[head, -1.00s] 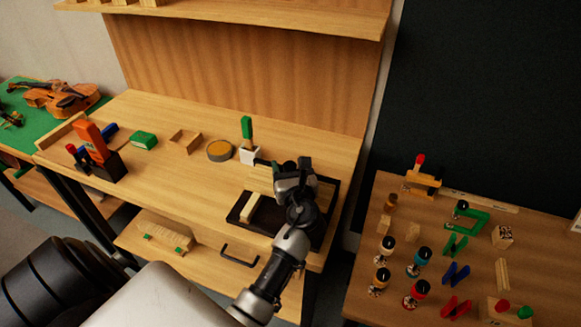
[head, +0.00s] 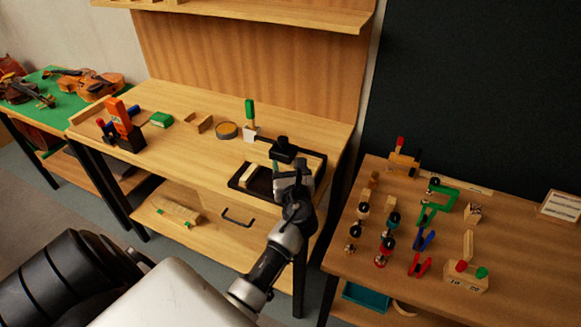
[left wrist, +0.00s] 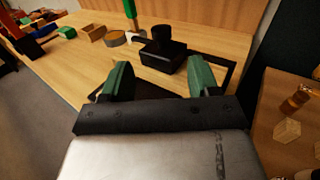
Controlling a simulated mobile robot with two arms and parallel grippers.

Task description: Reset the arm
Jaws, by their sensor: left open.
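My left arm comes up from the bottom of the head view. Its gripper (head: 291,169) is over the right part of a dark tray (head: 236,183) on the bench. In the left wrist view the two green-padded fingers of the gripper (left wrist: 160,80) stand wide apart with nothing between them. A black block with a round knob (head: 284,149) stands just beyond the fingertips, at the far side of the tray. It also shows in the left wrist view (left wrist: 163,52), apart from the fingers. My right gripper is not in view.
A pale block (head: 249,173) lies in the tray. A green-handled tool in a white holder (head: 250,133), a round tin (head: 227,130) and an orange tool rack (head: 122,120) stand on the bench. A side table (head: 410,290) with clamps and spools is at the right.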

